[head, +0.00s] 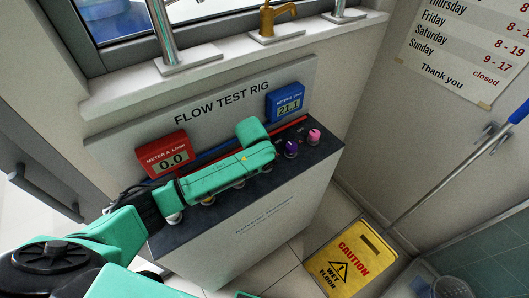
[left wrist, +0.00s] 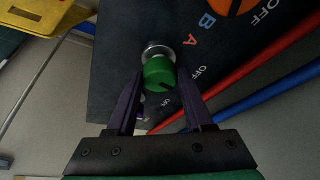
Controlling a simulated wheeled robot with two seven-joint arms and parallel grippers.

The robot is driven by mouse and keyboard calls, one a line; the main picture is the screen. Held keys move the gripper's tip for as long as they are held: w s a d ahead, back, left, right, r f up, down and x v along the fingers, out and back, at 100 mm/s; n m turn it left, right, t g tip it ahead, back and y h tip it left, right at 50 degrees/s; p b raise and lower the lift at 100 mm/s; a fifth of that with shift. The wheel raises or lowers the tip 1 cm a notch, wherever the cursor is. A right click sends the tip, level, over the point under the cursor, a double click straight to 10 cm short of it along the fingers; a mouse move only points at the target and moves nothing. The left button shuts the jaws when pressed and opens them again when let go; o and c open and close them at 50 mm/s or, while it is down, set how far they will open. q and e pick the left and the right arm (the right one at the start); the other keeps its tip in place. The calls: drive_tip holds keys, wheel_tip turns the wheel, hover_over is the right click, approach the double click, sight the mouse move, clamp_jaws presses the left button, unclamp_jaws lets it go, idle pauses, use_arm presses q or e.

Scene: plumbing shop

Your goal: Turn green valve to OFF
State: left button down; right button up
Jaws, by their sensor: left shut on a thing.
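The green valve (left wrist: 158,74) is a round knob on a silver stem, standing on the dark panel top in the left wrist view. A dark mark shows on its lower right side, between printed ON and OFF labels. My left gripper (left wrist: 158,88) has one dark finger on each side of the knob and is shut on it. In the head view, my left arm and wrist cover the green valve and the fingers. The red meter A (head: 167,154) reads 0.0, and the blue meter B (head: 286,102) reads 21.1. My right gripper is not seen.
A purple knob (head: 291,148) and a pink knob (head: 314,136) stand right of my left wrist. An orange valve (left wrist: 236,6) is near the green one, with a red pipe (left wrist: 270,68) and a blue pipe (left wrist: 280,90) alongside. A yellow wet-floor sign (head: 350,258) stands to the right.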

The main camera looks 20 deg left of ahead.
use_arm(q)
drive_tip(key=shift+w+d+r+n+y+p, duration=0.1)
drive_tip(key=shift+r+n+y+p, duration=0.1)
drive_tip(key=shift+n+y+p, duration=0.65)
drive_tip(key=shift+n+h, duration=0.35)
drive_tip(key=shift+c, duration=1.4)
unclamp_jaws()
drive_tip(key=shift+f, duration=0.1)
drive_tip(key=b+v, duration=0.2)
drive_tip(key=v, duration=1.2)
drive_tip(key=shift+s+r, duration=0.2)
drive_tip(key=shift+s, duration=0.05)
